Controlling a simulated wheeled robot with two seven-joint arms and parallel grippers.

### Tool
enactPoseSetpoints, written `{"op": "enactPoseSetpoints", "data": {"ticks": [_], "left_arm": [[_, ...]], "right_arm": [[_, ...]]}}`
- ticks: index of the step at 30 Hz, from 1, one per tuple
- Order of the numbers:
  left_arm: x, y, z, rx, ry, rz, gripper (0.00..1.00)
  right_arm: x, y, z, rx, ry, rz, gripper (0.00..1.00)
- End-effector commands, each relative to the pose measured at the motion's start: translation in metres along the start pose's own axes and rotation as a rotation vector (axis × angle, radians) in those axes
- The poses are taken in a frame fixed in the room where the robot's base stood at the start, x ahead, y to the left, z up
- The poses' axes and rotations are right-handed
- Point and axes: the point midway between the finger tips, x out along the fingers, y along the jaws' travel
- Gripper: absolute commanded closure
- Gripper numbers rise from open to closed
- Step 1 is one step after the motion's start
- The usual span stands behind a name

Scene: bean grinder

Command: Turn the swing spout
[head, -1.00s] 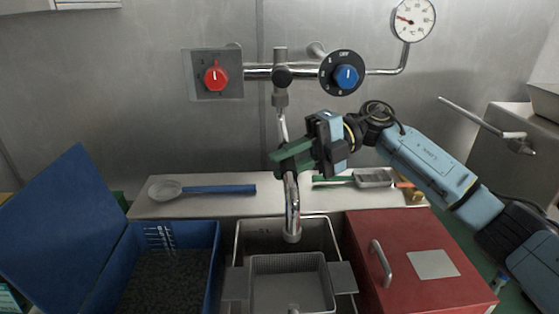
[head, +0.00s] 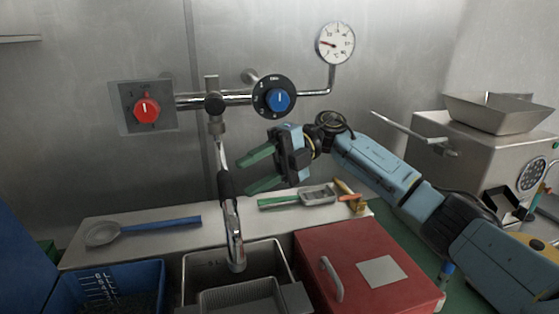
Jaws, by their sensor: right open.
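The swing spout (head: 233,222) is a chrome pipe with a black sleeve (head: 228,184). It hangs from the wall pipe, and its outlet points down over the metal sink (head: 247,253). My right gripper (head: 254,171) comes in from the right with its two green fingers spread. The fingers point left toward the sleeve, and nothing shows between them. The tips seem just right of the spout; the exact gap in depth is hard to tell. My left gripper is out of view.
Above are a red knob (head: 146,111), a blue knob (head: 278,99) and a gauge (head: 335,43). A blue-handled ladle (head: 160,224) and a green-handled tool (head: 283,201) lie on the ledge. A red lidded box (head: 328,250) is right of the sink; a hopper machine (head: 475,145) stands farther right.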

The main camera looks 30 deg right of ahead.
Motion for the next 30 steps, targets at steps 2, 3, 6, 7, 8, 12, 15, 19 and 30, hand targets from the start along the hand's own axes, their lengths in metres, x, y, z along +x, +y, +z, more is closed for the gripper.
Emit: {"op": "enactPoseSetpoints", "data": {"ticks": [2,3,6,7,8,12,15,19,30], "left_arm": [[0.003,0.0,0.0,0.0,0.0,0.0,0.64],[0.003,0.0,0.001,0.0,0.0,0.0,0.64],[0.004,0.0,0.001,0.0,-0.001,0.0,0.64],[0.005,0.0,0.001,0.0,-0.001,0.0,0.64],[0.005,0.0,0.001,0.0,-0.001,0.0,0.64],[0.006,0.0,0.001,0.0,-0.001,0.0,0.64],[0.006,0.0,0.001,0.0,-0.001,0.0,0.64],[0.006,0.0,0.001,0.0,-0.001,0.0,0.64],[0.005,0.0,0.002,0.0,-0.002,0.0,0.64]], "right_arm": [[-0.02,0.0,0.001,0.001,-0.005,0.001,0.56],[-0.029,0.0,0.001,0.001,-0.004,0.002,0.56],[-0.049,0.0,0.001,-0.001,-0.004,0.001,0.56],[-0.054,0.0,0.001,0.0,-0.005,0.002,0.56],[-0.058,0.0,0.001,0.0,-0.003,0.001,0.56],[-0.071,0.0,0.001,0.0,-0.002,0.001,0.56],[-0.076,0.0,0.0,0.0,0.0,0.0,0.56],[-0.077,0.0,0.0,0.0,0.0,0.0,0.56],[-0.076,0.0,0.0,0.0,0.0,0.0,0.56]]}}
